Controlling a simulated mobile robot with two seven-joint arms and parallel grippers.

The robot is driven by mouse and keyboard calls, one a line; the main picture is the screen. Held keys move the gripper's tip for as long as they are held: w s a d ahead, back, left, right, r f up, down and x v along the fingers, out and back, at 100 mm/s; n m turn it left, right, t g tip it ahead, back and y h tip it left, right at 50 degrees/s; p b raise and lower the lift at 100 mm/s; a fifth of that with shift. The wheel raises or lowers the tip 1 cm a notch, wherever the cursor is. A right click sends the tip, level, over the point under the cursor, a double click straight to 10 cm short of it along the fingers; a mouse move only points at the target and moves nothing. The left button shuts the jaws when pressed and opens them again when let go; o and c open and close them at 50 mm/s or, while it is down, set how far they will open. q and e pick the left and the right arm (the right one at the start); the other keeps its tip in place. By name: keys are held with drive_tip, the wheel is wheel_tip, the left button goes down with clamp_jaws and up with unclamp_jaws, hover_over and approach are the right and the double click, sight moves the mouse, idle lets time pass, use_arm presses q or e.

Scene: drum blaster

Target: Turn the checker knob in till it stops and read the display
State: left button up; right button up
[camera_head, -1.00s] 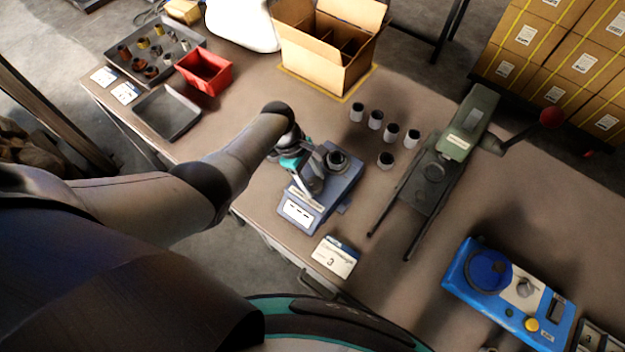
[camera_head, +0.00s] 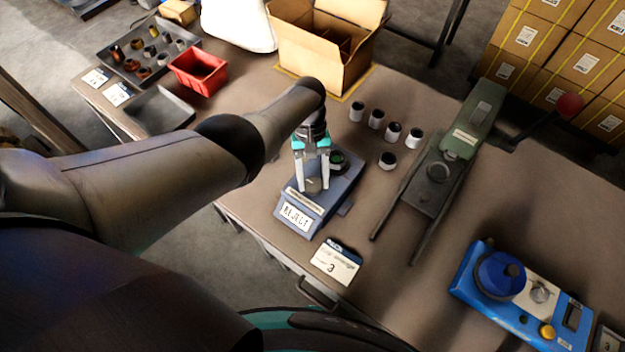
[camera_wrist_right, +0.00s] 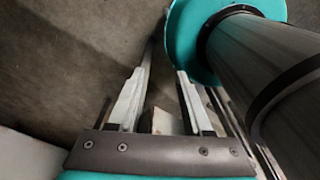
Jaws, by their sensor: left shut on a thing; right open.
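The checker (camera_head: 335,195) is a blue-grey box on the bench, in the middle of the head view. Its front display (camera_head: 295,217) shows dark letters that appear to read REJECT. My left gripper (camera_head: 313,184) points down over the checker, its pale fingers on either side of the round grey knob (camera_head: 313,186), shut on it. A dark ring-shaped part (camera_head: 338,161) sits in the checker beside the gripper, with a green tint inside. My right gripper (camera_wrist_right: 163,78) is open in the right wrist view, with nothing held visible between its fingers.
Several dark-topped cylinders (camera_head: 376,119) stand right of the checker. A green and grey lever press (camera_head: 450,155) and a blue device (camera_head: 515,290) lie further right. A red bin (camera_head: 198,72) and open carton (camera_head: 320,45) stand behind.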

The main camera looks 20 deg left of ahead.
use_arm(q)
drive_tip(key=m+y+b, duration=0.1)
drive_tip(key=m, duration=0.2)
drive_tip(key=shift+d+m, duration=0.1)
drive_tip(key=shift+m, duration=0.3)
drive_tip(key=m+y, duration=0.2)
drive_tip(key=m, duration=0.2)
drive_tip(key=shift+d, duration=0.1)
drive_tip(key=shift+m, duration=0.3)
drive_tip(key=o, duration=1.4)
drive_tip(key=shift+c, duration=0.2)
drive_tip(key=p+v, duration=0.2)
drive_tip(key=v, duration=1.3)
